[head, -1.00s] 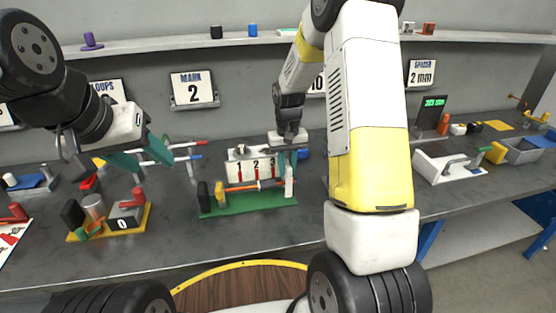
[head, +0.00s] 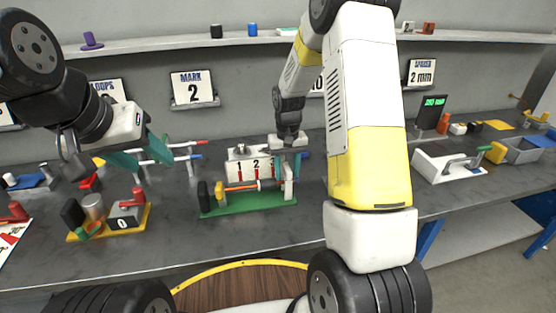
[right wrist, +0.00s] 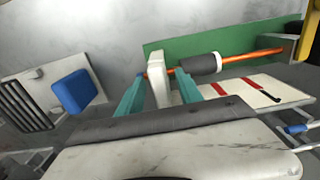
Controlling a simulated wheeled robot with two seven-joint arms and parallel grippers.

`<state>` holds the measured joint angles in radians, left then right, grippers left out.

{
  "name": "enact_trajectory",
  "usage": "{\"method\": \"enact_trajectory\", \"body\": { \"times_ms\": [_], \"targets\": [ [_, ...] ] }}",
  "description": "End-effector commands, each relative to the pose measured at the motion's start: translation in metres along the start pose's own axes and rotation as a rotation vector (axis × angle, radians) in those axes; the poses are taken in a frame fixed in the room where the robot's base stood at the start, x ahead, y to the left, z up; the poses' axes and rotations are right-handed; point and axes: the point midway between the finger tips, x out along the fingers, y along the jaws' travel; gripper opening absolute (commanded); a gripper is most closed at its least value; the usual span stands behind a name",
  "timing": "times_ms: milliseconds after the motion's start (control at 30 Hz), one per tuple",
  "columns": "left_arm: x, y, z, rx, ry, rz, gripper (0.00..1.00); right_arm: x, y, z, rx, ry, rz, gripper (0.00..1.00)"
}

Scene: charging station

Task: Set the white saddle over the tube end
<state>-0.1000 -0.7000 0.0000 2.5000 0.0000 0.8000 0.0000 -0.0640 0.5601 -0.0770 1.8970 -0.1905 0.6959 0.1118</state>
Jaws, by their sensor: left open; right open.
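A white upright piece, which looks like the saddle (right wrist: 158,80), stands between the teal fingers of my right gripper (right wrist: 158,92) in the right wrist view. The fingers are open on either side of it; whether they touch it is unclear. In the head view the white piece (head: 289,182) is at the right end of the green base (head: 240,205), below my right gripper (head: 288,160). The orange tube (right wrist: 250,54) with a dark grey sleeve (right wrist: 200,64) runs up to the white piece; I cannot tell how far it overlaps. My left gripper (head: 142,158) is open and empty, above the bench at left.
A blue block (right wrist: 75,92) is left of the fingers in the right wrist view. A yellow tray (head: 140,223) with parts stands at left. The bench front (head: 240,235) is clear.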

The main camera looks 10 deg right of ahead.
Motion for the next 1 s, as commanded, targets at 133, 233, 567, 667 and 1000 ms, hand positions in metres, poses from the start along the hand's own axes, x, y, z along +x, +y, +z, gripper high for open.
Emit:
{"method": "enact_trajectory", "body": {
  "times_ms": [133,233,567,667,1000],
  "targets": [
    [0.000,0.000,0.000,0.000,0.000,0.000,0.51,-0.021,0.000,-0.002,0.000,0.005,0.000,0.43],
    [0.000,0.000,0.000,0.000,0.000,0.000,0.51,-0.042,-0.001,-0.002,0.000,0.007,-0.001,0.43],
    [0.000,0.000,0.000,0.000,0.000,0.000,0.51,-0.105,0.000,-0.001,0.000,0.004,-0.001,0.43],
    [0.000,0.000,0.000,0.000,0.000,0.000,0.51,-0.115,0.000,-0.001,0.000,0.004,-0.001,0.43],
    [0.000,0.000,0.000,0.000,0.000,0.000,0.51,-0.189,-0.005,0.054,0.000,0.141,-0.055,0.43]
  ]
}}
